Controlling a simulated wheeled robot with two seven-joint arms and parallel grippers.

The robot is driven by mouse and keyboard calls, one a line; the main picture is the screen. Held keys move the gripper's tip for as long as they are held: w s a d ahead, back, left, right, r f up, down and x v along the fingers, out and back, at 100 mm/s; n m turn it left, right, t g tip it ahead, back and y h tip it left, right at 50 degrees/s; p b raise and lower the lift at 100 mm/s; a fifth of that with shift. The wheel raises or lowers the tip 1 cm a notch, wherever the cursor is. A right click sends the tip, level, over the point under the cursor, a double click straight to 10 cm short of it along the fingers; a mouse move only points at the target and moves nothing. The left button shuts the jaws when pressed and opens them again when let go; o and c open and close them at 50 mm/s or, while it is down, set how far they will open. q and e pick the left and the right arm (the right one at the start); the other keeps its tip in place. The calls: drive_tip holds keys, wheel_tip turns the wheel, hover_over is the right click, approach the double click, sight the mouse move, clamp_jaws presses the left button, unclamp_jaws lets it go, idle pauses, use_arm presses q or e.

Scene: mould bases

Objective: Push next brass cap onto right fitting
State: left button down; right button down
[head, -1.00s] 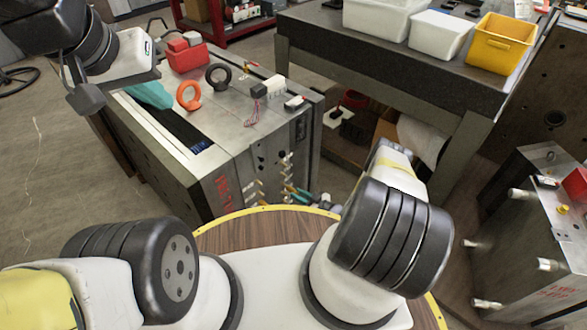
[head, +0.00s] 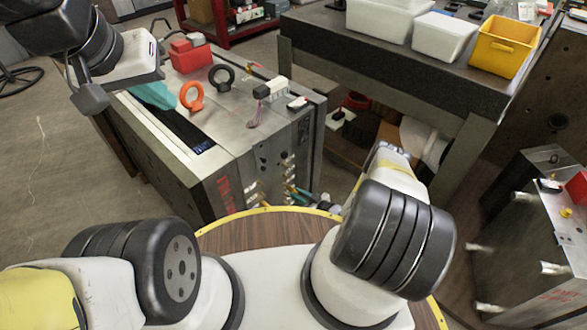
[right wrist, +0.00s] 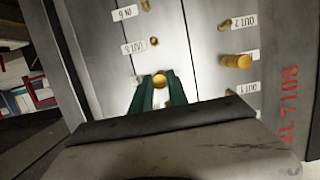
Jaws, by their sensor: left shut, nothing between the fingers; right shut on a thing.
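The steel mould base (head: 165,158) stands ahead, its face with brass fittings turned towards my right arm. In the right wrist view, my right gripper (right wrist: 161,84) has green fingers shut on a brass cap (right wrist: 159,77), close to the mould face. I cannot tell whether the cap touches a fitting, as the fingers hide that. A larger brass piece (right wrist: 237,62) sticks out near the labels on the right, with a small brass fitting (right wrist: 223,26) above it. In the head view, my right gripper (head: 300,193) is small at the mould face. My left gripper (head: 90,98) is shut and empty, left of the mould.
An orange ring (head: 191,97), a black ring (head: 220,78) and a red box (head: 190,57) are on the mould's top. A dark bench (head: 400,75) with white bins and a yellow bin (head: 503,47) stands behind right. Another mould block (head: 535,250) stands at right.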

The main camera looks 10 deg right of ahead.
drive_tip(key=shift+r+x, duration=0.25)
drive_tip(key=shift+x, duration=0.7)
idle(0.5)
drive_tip(key=c, duration=0.8)
unclamp_jaws()
drive_tip(key=shift+v, duration=3.5)
drive_tip(key=shift+w, duration=0.1)
